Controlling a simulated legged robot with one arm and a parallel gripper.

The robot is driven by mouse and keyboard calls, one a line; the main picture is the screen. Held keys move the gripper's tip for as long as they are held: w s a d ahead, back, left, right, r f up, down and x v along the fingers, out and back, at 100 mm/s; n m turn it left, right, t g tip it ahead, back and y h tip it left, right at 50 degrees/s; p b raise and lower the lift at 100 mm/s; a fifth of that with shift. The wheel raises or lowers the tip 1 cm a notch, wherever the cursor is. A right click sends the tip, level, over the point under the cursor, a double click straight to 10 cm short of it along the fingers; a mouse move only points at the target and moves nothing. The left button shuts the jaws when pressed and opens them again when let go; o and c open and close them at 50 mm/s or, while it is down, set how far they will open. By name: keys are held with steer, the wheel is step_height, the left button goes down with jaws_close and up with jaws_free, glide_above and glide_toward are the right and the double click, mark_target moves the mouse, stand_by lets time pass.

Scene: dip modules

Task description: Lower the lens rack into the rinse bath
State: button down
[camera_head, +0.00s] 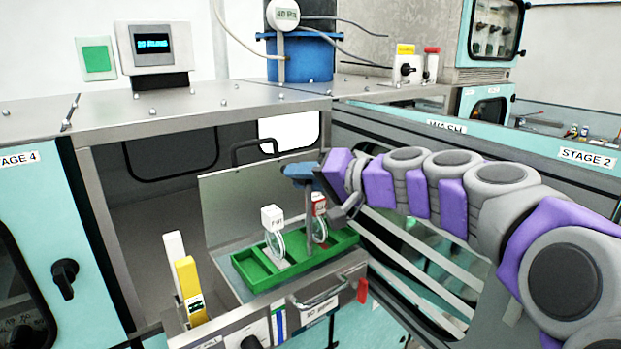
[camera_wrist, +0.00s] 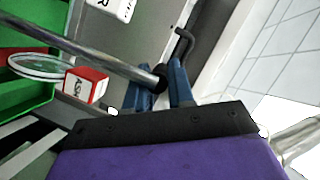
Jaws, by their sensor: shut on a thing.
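The green lens rack (camera_head: 292,264) has several compartments and a thin upright metal post (camera_head: 308,222). A round lens with a white labelled block (camera_head: 272,217) stands in its left part. A lens with a red-and-white block (camera_head: 318,205) stands by the post. The rack also shows at the left of the wrist view (camera_wrist: 30,80). My gripper (camera_head: 300,172) has blue fingers and is shut on the top of the post; the wrist view shows the fingers (camera_wrist: 163,82) at its dark end. The rack is over or in the metal rinse bath (camera_head: 238,266); its exact depth is unclear.
A raised metal lid (camera_head: 225,198) stands behind the bath. White and yellow upright pieces (camera_head: 188,280) stand at its left, and a red tab (camera_head: 362,290) is at its right front. A metal counter (camera_head: 190,98) overhangs the bay. Slanted bars (camera_head: 425,250) lie right of the bath.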

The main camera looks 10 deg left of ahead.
mark_target(283, 167)
steer(key=shift+w+a+f+p, duration=0.1)
steer(key=shift+w+a+p, duration=0.45)
steer(key=shift+w+a, duration=0.7)
steer(key=shift+w+a+p, duration=0.5)
steer(key=shift+w+a, duration=0.45)
steer(key=shift+a, duration=0.45)
